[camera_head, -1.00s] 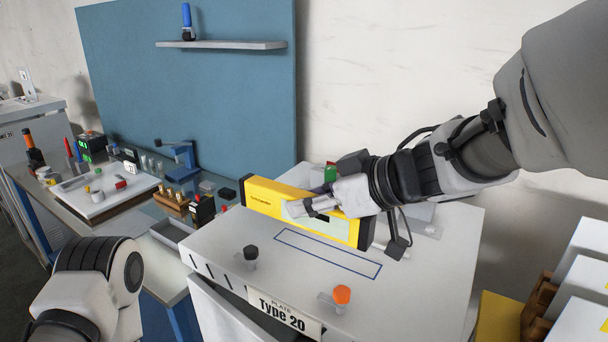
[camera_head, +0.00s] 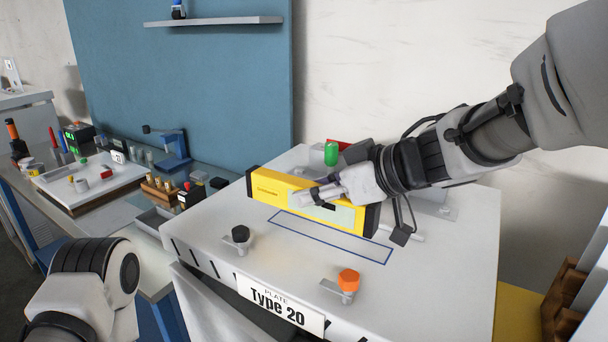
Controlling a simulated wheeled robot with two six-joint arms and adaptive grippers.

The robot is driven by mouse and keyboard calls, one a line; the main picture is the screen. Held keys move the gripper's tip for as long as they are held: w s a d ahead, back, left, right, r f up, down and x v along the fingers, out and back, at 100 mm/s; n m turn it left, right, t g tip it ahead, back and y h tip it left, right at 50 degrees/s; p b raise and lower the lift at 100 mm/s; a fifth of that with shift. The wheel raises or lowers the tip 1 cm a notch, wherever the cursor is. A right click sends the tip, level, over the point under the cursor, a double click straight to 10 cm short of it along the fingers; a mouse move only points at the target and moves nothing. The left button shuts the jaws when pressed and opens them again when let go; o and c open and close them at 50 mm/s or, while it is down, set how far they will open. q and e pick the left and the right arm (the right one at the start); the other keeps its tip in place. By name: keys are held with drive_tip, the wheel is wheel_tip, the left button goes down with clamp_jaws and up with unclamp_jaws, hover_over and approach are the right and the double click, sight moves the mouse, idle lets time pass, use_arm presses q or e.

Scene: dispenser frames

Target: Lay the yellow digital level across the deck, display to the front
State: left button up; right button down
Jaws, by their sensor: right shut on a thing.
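The yellow digital level (camera_head: 268,187) is a long yellow bar with black ends and a pale display panel on its front face. My right gripper (camera_head: 318,196) is shut on it near the middle, covering part of the front face. The level is over the rear part of the white deck (camera_head: 210,241), behind a blue outlined rectangle (camera_head: 330,237), long side across. I cannot tell whether its underside touches the deck. My left arm shows at the lower left, but its gripper is out of view.
A black knob (camera_head: 240,234) and an orange knob (camera_head: 348,280) stand on the deck before the outline. A "Type 20" plate (camera_head: 280,307) is on the front edge. A green-topped item (camera_head: 331,153) is behind the level. A cluttered bench (camera_head: 120,208) lies left.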

drive_tip(key=w+d+p, duration=0.1)
drive_tip(key=d, duration=0.1)
drive_tip(key=w+d, duration=0.1)
drive_tip(key=w, duration=0.1)
drive_tip(key=shift+w+d+r+p, duration=0.1)
drive_tip(key=shift+d+r+p, duration=0.05)
drive_tip(key=shift+d+p, duration=0.2)
drive_tip(key=w+d+p, duration=0.1)
drive_tip(key=w+d, duration=0.1)
drive_tip(key=w, duration=0.1)
drive_tip(key=w+d+f+p, duration=0.1)
drive_tip(key=w+d, duration=0.2)
drive_tip(key=shift+w+d+f, duration=0.1)
drive_tip(key=shift+w+d, duration=0.1)
drive_tip(key=shift+d, duration=0.1)
drive_tip(key=shift+w+d+f, duration=0.15)
drive_tip(key=shift+d+f, duration=0.05)
drive_tip(key=shift+f, duration=0.05)
wheel_tip(320, 180, down, 3)
drive_tip(key=shift+r, duration=0.15)
drive_tip(key=shift+f, duration=0.3)
drive_tip(key=c, duration=0.8)
unclamp_jaws()
drive_tip(key=shift+c, duration=0.2)
